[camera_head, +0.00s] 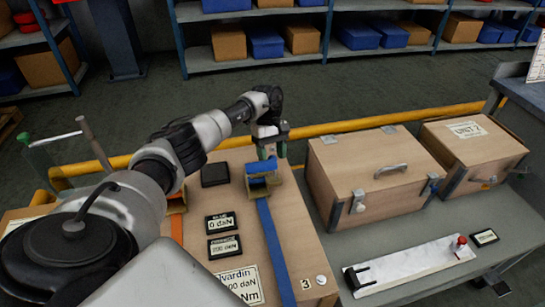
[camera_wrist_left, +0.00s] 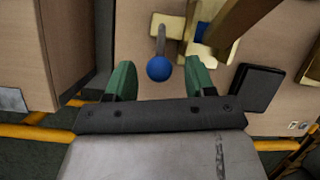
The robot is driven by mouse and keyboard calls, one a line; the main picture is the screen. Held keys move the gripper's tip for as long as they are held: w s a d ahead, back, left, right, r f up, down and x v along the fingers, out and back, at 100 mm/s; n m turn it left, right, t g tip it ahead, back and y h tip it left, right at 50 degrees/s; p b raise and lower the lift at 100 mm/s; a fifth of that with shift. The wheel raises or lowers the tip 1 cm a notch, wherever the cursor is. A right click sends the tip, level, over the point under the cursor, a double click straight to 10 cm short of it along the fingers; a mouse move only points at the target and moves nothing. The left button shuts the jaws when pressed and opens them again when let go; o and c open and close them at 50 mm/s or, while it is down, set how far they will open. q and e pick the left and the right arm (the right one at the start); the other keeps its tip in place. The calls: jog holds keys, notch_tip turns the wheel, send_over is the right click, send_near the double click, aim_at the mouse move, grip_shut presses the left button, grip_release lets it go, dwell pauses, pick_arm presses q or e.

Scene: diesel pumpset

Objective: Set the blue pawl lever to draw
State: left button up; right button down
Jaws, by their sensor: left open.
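The blue pawl lever shows in the left wrist view as a grey rod ending in a round blue knob (camera_wrist_left: 159,69). The rod comes from a yellow bracket (camera_wrist_left: 171,14). My left gripper (camera_wrist_left: 161,66) is open, with one green finger on each side of the knob and a visible gap to each. In the head view my left gripper (camera_head: 269,151) is over the far end of the blue ratchet (camera_head: 262,182), where the lever is hidden. A blue strap (camera_head: 275,250) runs from the ratchet down the wooden top. My right gripper is not in view.
A black pad (camera_head: 214,174) and two small displays (camera_head: 221,222) lie left of the strap. A wooden box with a handle (camera_head: 350,158) stands close on the right, with a second box (camera_head: 472,145) beyond. A yellow rail (camera_head: 340,126) runs behind.

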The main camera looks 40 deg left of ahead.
pick_arm(q)
jog(key=shift+s+d+f, duration=0.15)
jog(key=shift+d+f, duration=0.1)
jog(key=shift+f, duration=0.55)
jog(key=shift+c, duration=1.6)
grip_shut()
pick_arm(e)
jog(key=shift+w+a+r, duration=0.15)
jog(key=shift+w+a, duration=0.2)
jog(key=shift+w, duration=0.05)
